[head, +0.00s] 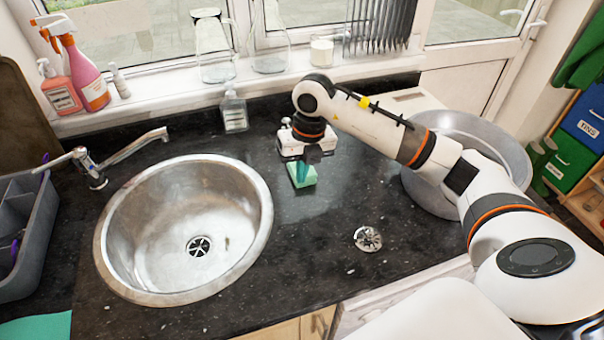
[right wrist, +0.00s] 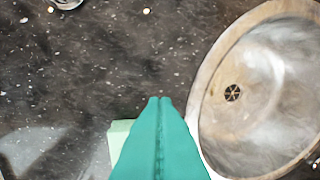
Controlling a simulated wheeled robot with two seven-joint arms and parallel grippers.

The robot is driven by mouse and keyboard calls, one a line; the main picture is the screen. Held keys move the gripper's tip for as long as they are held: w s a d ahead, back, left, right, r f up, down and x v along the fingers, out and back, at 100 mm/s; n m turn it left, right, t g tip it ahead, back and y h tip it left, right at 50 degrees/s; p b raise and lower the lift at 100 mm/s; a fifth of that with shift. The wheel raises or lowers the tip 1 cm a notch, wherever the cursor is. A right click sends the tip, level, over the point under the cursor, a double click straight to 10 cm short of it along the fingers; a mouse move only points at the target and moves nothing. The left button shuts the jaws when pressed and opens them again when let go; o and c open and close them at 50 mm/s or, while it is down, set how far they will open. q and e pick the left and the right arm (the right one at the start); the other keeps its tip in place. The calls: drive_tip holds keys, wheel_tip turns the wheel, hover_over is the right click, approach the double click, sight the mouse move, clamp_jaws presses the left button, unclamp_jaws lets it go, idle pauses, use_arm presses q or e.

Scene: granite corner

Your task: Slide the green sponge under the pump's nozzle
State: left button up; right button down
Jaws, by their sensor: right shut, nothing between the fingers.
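The light green sponge (head: 306,181) lies on the dark counter to the right of the sink. The clear pump bottle (head: 234,112) stands upright by the window ledge, behind and left of the sponge; its nozzle direction is too small to tell. My right gripper (head: 301,180) points down at the sponge with its teal fingers shut and empty. In the right wrist view the shut fingertips (right wrist: 159,101) partly cover the sponge (right wrist: 119,133). Whether they touch it I cannot tell. My left gripper is in neither view.
The round steel sink (head: 262,215) lies left of the sponge, with its tap (head: 135,150) behind. A metal basin (head: 420,190) stands at right. A small metal strainer (head: 368,239) lies nearer the front. Counter between sponge and pump looks clear.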

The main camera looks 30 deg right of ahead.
sight(307, 191)
drive_tip(key=shift+m+h, duration=0.4)
drive_tip(key=shift+h, duration=0.3)
drive_tip(key=d+f+p, duration=0.1)
drive_tip(key=f, duration=0.1)
drive_tip(key=d+f+p, duration=0.1)
drive_tip(key=f, duration=0.2)
drive_tip(key=d+f+p, duration=0.1)
drive_tip(key=f, duration=0.2)
drive_tip(key=shift+s+f, duration=0.1)
drive_tip(key=shift+f, duration=0.1)
drive_tip(key=w, duration=0.1)
drive_tip(key=w+p, duration=0.1)
drive_tip(key=shift+w+d+f, duration=0.2)
drive_tip(key=shift+w+d, duration=0.2)
drive_tip(key=shift+w+d+f, duration=0.1)
drive_tip(key=shift+w+d, duration=0.1)
drive_tip(key=shift+w, duration=0.4)
